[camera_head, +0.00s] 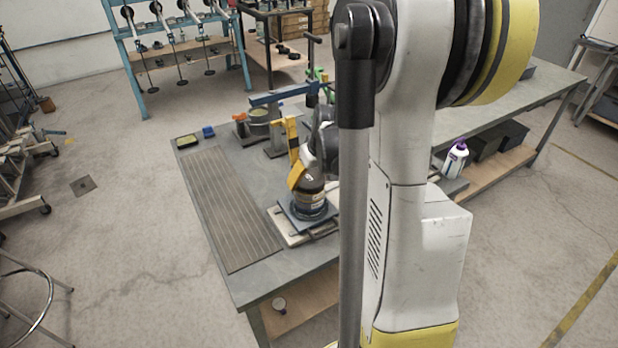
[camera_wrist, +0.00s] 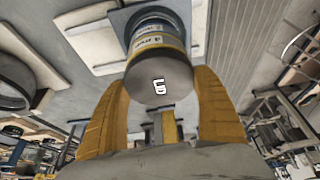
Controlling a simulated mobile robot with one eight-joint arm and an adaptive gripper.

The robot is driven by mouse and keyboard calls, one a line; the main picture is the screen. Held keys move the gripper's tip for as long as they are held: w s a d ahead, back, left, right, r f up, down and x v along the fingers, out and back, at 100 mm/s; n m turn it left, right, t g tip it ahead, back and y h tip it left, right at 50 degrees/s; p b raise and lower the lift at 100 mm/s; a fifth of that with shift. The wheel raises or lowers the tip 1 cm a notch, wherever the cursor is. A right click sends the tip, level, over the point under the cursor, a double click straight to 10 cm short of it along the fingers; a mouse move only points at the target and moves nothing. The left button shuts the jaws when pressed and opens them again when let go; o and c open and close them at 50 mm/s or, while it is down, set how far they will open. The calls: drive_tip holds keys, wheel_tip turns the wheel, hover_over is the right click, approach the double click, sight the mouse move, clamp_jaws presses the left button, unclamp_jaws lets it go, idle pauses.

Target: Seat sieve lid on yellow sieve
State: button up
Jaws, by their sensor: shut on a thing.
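The sieve lid (camera_wrist: 160,80) is a dark grey disc with a white mark, between the yellow fingers of my gripper (camera_wrist: 163,82) in the wrist view. My gripper is shut on it. The yellow sieve (camera_wrist: 158,41) is right beyond the lid, a labelled cylinder with a yellow band. The lid looks roughly centred over it; I cannot tell whether it is fully down or slightly raised. In the head view the sieve stack (camera_head: 310,203) stands upright on a blue-grey base, with my gripper (camera_head: 303,180) just above it. The finger and arm partly hide the lid there.
The stack's base (camera_head: 291,222) is near the front of the grey workbench (camera_head: 290,278). A ribbed mat (camera_head: 225,205) lies left of it. Other apparatus (camera_head: 262,115) stands farther back. A white bottle (camera_head: 455,158) stands to the right. The front left bench area is clear.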

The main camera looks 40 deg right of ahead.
drive_tip(key=shift+f, duration=0.15)
drive_tip(key=o, duration=1.3)
drive_tip(key=shift+c, duration=0.2)
drive_tip(key=v, duration=1.2)
drive_tip(key=shift+a, duration=0.1)
